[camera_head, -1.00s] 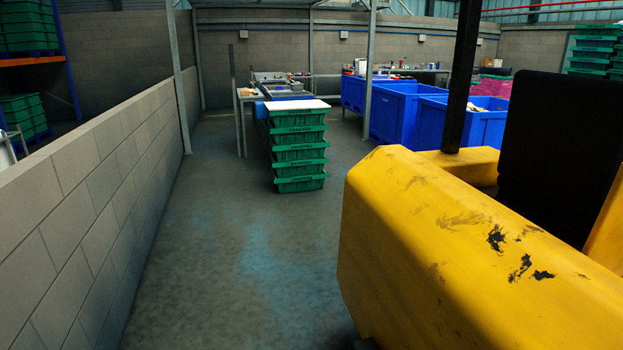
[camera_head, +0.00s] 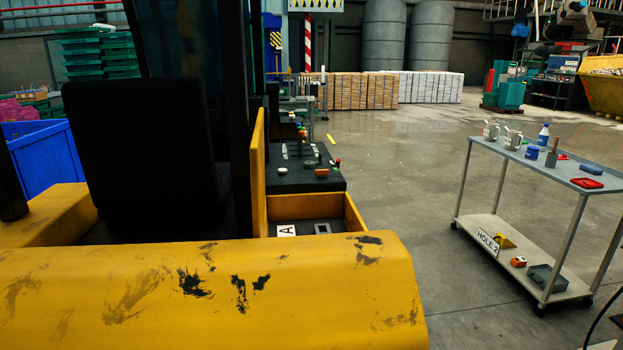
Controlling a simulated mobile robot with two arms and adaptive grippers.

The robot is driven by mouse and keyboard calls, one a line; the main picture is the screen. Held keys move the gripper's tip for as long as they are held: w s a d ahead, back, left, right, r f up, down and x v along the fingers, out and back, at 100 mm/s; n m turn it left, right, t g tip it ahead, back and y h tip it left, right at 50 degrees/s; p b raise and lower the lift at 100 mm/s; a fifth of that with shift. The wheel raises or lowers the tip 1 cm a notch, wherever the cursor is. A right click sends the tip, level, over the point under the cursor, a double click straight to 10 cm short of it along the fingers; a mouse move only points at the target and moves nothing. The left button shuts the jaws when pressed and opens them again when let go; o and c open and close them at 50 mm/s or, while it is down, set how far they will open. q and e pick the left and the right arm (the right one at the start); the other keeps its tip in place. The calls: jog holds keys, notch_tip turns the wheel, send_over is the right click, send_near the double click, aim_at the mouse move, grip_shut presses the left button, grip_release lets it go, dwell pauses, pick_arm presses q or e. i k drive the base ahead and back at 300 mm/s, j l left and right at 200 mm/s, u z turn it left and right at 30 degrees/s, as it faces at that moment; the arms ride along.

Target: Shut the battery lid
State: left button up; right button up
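A yellow vehicle (camera_head: 330,300) with scuffed black marks fills the lower left of the head view. On its far side is an open yellow-walled compartment (camera_head: 318,207). A white label with the letter A (camera_head: 286,231) and a grey part (camera_head: 322,228) show inside it. A yellow panel (camera_head: 258,170) stands upright along the compartment's left side; it looks like the battery lid, raised. The near body hides the compartment's bottom. Neither of my grippers is in view.
A grey two-shelf trolley (camera_head: 540,172) with mugs, a bottle and tools stands at the right. A black seat (camera_head: 142,150) and dark control console (camera_head: 300,172) are on the vehicle. Open concrete floor (camera_head: 420,180) lies between vehicle and trolley.

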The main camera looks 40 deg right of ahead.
aim_at(257, 148)
jog(key=i+j+z, duration=0.2)
jog(key=j+z, duration=0.2)
jog(key=i+j+z, duration=0.15)
jog(key=j+z, duration=0.65)
jog(key=i+j+z, duration=0.1)
jog(key=j+z, duration=0.3)
jog(key=l+u, duration=0.1)
jog(key=l, duration=0.15)
jog(key=i, duration=0.05)
